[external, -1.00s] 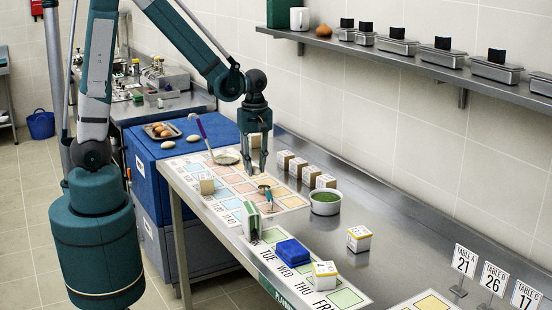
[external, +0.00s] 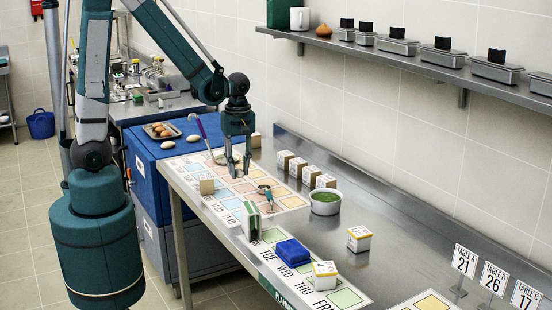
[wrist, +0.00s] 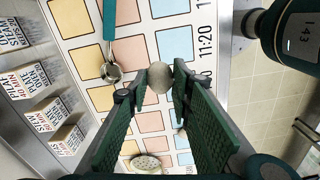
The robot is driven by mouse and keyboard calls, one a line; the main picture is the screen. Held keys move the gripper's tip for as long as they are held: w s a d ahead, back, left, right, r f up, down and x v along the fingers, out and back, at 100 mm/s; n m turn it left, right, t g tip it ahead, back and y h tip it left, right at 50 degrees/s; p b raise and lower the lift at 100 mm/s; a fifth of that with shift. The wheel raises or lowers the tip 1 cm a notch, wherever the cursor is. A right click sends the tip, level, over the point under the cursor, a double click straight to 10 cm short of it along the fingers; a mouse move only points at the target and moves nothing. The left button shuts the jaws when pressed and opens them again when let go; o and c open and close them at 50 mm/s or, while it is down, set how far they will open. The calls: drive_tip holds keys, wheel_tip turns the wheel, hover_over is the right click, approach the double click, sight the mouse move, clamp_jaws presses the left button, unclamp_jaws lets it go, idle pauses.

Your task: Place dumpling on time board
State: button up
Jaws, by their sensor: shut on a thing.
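The dumpling (wrist: 158,77) is a small pale beige round lump between my fingertips in the wrist view. My gripper (external: 239,172) is shut on it and hangs over the time board (external: 291,202). The time board is a white sheet with rows of yellow, pink and blue squares and printed times. In the wrist view, the blue squares beside 11:20 (wrist: 173,44) lie close to the dumpling. I cannot tell how high the dumpling is above the board. In the external view the fingers largely hide it.
A blue cabinet (external: 160,180) is at left.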

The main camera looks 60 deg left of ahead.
hover_over(240, 200)
drive_tip(key=shift+w+a+f+b, duration=0.1)
drive_tip(key=shift+f+b, duration=0.1)
drive_tip(key=shift+f, duration=1.05)
drive_tip(key=shift+a+f+b, duration=0.1)
drive_tip(key=shift+f+b, duration=0.05)
drive_tip(key=shift+f, duration=1.1)
drive_tip(key=shift+f, duration=0.1)
drive_tip(key=shift+f+b, duration=0.3)
drive_tip(key=shift+f, duration=1.7)
drive_tip(key=shift+f, duration=0.1)
drive_tip(key=o, duration=0.4)
drive_tip(key=shift+c, duration=0.2)
drive_tip(key=o, duration=0.4)
drive_tip(key=shift+o, duration=0.2)
drive_tip(key=shift+r+p, duration=0.85)
drive_tip(key=shift+r, duration=5.3)
